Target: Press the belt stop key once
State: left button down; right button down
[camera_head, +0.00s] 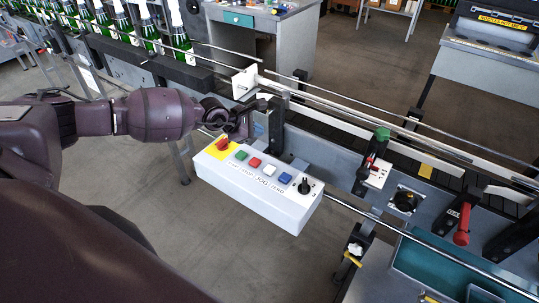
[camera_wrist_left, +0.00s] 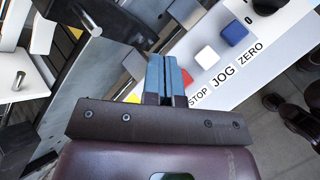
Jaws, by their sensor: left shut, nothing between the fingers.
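The white control box (camera_head: 262,193) carries a row of keys with printed labels. The red stop key (camera_head: 254,163) sits between a green key (camera_head: 241,155) and a white key (camera_head: 269,170). In the left wrist view a red key edge (camera_wrist_left: 187,77) shows just beside the fingertips, partly hidden by them, with the STOP label below it. My left gripper (camera_head: 244,133) is shut and empty, behind the key row in the head view. In the left wrist view its blue fingers (camera_wrist_left: 168,76) lie together over the panel. I cannot tell whether they touch the key. My right gripper is not in view.
A red knob (camera_head: 222,143) on a yellow plate, a blue key (camera_head: 285,178) and a black selector (camera_head: 304,186) share the box. The conveyor (camera_head: 330,140) runs behind it, with green bottles (camera_head: 124,25) at the upper left. The floor in front is clear.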

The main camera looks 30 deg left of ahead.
aim_at(255, 162)
pick_arm(q)
jog(key=shift+s+a+f+m, duration=0.3)
jog(key=shift+s+m, duration=0.1)
jog(key=shift+m, duration=0.4)
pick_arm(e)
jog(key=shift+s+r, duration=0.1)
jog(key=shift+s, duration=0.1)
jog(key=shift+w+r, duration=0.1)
